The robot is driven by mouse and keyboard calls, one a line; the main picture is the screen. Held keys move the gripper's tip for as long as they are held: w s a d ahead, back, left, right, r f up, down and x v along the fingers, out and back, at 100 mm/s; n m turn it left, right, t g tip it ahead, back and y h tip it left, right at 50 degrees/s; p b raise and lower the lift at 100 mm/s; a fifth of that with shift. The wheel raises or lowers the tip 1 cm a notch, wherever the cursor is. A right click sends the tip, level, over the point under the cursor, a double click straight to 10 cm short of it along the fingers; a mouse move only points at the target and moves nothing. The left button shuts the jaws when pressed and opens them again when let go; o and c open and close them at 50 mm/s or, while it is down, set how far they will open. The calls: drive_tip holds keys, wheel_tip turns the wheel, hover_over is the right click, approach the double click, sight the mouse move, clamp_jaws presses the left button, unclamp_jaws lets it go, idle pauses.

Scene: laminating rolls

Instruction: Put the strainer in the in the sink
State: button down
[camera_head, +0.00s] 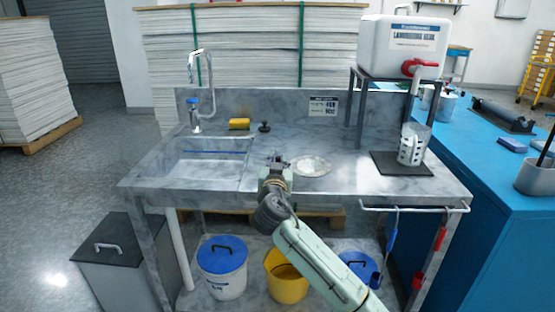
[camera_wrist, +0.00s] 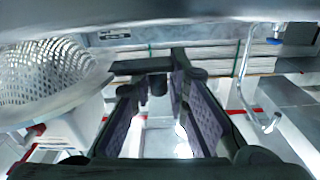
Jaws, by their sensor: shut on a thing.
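The strainer (camera_head: 311,166) is a pale round mesh bowl. In the camera_head view it is just right of my gripper (camera_head: 277,162), over the metal counter. In the camera_wrist view its perforated bowl (camera_wrist: 45,72) fills the upper left, and a dark handle (camera_wrist: 140,66) runs from its rim to between my fingers (camera_wrist: 158,78). My gripper is shut on that handle. The bowl looks held up off the counter, but its exact height is hard to tell. The sink basin (camera_head: 200,168) is left of my gripper and looks empty.
A tap (camera_head: 196,110) stands behind the basin. A yellow sponge (camera_head: 239,124) and a black knob-like stopper (camera_head: 264,127) are on the back ledge.

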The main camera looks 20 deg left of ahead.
drive_tip(key=shift+f, duration=0.15)
drive_tip(key=shift+f, duration=0.1)
drive_tip(key=shift+f+b, duration=0.15)
drive_tip(key=shift+b, duration=0.15)
drive_tip(key=c, duration=1.6)
unclamp_jaws()
drive_tip(key=shift+o, duration=0.2)
drive_tip(key=shift+r, duration=0.2)
